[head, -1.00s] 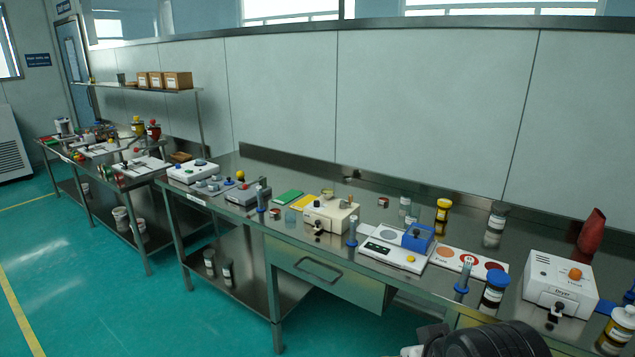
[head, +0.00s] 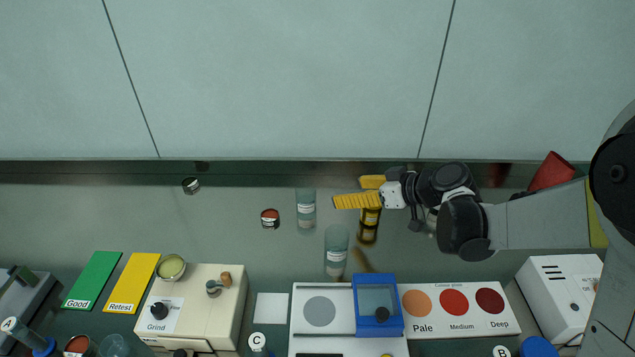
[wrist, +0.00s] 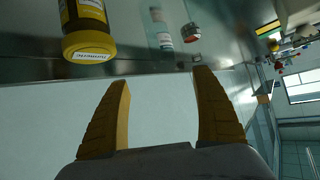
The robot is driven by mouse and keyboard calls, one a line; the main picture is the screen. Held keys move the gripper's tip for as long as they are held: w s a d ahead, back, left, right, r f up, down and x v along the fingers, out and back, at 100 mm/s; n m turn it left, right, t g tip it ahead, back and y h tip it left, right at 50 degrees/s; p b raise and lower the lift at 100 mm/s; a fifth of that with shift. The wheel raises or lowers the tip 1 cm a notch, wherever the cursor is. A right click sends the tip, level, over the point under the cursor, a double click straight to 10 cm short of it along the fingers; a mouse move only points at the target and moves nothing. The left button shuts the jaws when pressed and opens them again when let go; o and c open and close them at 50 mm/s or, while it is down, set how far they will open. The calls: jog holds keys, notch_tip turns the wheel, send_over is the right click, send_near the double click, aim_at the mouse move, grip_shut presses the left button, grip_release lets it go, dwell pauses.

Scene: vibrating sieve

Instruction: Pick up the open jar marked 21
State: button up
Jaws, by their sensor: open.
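No marking 21 is legible, so I cannot tell which container is the jar. Candidates on the bench are a small round container with a reddish top (head: 270,218), also in the wrist view (wrist: 190,32), and a small container with a pale top (head: 191,186). Two clear jars stand nearby, one farther back (head: 306,208) and one nearer (head: 336,252). An amber jar (head: 368,226), with a yellow lid in the wrist view (wrist: 84,48), is partly hidden by my gripper. My gripper (head: 346,192) is open and empty, above the back of the bench, its fingers pointing left.
The wall and the bench's back edge (head: 250,172) run close behind my gripper. In front stand the Grind machine (head: 205,325), a scale with a blue part (head: 376,292) and a colour chart (head: 460,329).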

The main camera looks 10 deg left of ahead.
aim_at(314, 195)
jog(key=w+a+f, duration=0.1)
jog(key=a+f, duration=0.1)
jog(key=a, duration=0.1)
jog(key=w+a+f+n+y+b, duration=0.1)
jog(key=a+f, duration=0.1)
jog(key=a, duration=0.1)
jog(key=w+a+f+n+y, duration=0.1)
jog(key=a+f, duration=0.1)
jog(key=a, duration=0.1)
jog(key=shift+w+f+g+b, duration=0.2)
jog(key=shift+w+g+b, duration=0.1)
jog(key=shift+b, duration=0.1)
jog(key=x, duration=0.1)
jog(key=b+x, duration=0.1)
jog(key=x, duration=0.1)
jog(key=b+x, duration=0.1)
jog(key=x, duration=0.1)
jog(key=shift+w+a+r, duration=0.1)
jog(key=shift+a+r, duration=0.05)
jog(key=shift+r, duration=0.25)
jog(key=c, duration=1.3)
